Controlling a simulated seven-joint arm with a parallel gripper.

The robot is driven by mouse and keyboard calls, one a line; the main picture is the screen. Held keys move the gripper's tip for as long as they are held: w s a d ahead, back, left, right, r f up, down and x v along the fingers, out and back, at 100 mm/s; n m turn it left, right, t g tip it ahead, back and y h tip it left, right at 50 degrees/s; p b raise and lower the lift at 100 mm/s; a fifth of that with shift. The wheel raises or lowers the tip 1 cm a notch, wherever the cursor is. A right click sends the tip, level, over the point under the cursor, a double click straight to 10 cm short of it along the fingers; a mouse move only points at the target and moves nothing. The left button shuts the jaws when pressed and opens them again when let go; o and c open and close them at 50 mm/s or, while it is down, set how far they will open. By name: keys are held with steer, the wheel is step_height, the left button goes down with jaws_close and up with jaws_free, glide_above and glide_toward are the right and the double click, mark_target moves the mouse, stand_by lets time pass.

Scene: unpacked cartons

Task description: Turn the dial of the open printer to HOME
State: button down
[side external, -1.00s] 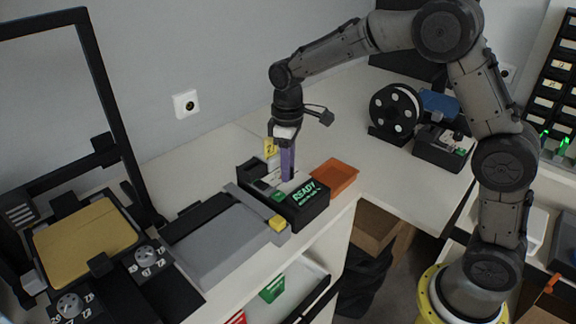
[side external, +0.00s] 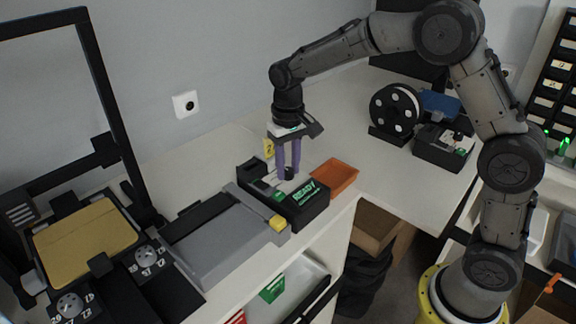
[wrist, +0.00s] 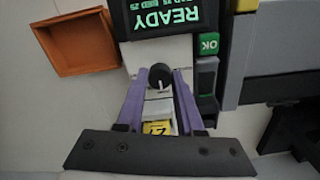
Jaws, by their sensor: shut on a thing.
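The black dial (wrist: 160,73) is a small round knob on the light panel of the unit with the green READY screen (side external: 305,193). In the wrist view it stands between the two purple fingertips of my gripper (wrist: 163,80), which is shut on it. A light line shows at the dial's lower side; the position names around it cannot be read. In the side external view my gripper (side external: 289,175) points straight down over the panel, and the dial (side external: 289,173) is partly hidden by the fingers. The screen (wrist: 166,15) reads READY, upside down in the wrist view.
A green OK button (wrist: 208,43) is beside the screen. An orange tray (side external: 336,176) lies right of the unit, and a grey slab (side external: 215,245) adjoins it at left. A black-framed machine with a gold plate (side external: 85,240) and two dials stands at far left. A yellow tag (side external: 268,148) is behind.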

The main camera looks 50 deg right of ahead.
mark_target(288, 170)
steer(key=shift+r, duration=0.15)
stand_by(0.3)
steer(key=c, duration=0.5)
jaws_free()
steer(key=shift+c, duration=0.2)
step_height(288, 170, up, 14)
steer(key=shift+f, duration=0.2)
